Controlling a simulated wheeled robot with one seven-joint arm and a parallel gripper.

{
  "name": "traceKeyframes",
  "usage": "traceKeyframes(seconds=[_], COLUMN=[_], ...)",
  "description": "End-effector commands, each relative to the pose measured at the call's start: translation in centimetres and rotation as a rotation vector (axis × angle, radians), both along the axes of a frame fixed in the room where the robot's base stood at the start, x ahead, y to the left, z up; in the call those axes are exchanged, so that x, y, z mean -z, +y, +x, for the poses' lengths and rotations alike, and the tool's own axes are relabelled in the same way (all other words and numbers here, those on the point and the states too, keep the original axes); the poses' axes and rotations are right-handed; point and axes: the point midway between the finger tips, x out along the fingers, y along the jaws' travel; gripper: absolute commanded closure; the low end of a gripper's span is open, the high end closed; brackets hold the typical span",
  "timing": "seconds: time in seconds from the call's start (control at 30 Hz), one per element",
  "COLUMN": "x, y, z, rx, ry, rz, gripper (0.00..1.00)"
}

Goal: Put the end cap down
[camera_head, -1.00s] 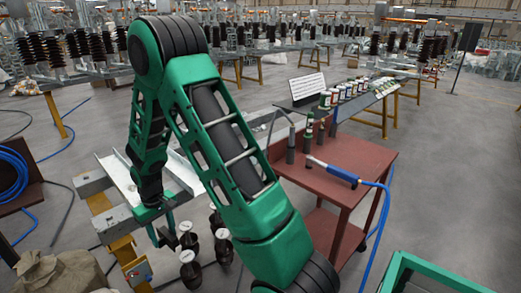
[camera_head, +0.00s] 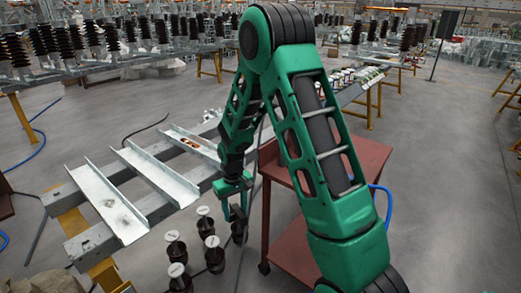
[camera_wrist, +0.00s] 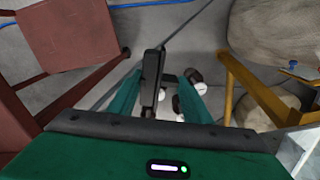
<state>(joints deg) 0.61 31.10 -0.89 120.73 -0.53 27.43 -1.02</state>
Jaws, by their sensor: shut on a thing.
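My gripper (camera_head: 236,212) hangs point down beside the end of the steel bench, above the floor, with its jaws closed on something. In the wrist view its two green fingers (camera_wrist: 167,84) reach forward, with a dark upright piece (camera_wrist: 152,85) between them. I cannot tell whether that piece is the end cap; the held thing is not clear in either view. Several black pots with pale round tops (camera_head: 205,224) stand on the floor just left of and below the gripper. Some pale tops also show beyond the fingers in the wrist view (camera_wrist: 195,75).
A steel bench with pale channel pieces (camera_head: 108,200) is at the left. A red cart (camera_head: 365,158) stands close at right, partly behind my arm. Sacks (camera_wrist: 270,35) and a yellow leg (camera_wrist: 262,92) show in the wrist view. Open grey floor lies at far right.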

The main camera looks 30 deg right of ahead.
Motion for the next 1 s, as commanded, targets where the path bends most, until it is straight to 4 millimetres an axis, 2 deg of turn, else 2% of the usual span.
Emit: traceKeyframes(seconds=[0.83, 1.0], x=[0.0, -2.0], y=[0.0, -1.5], z=[0.0, 3.3], rx=[-0.001, -0.046], ry=[0.0, -0.004], rz=[0.001, 0.0], gripper=[0.78, 0.78])
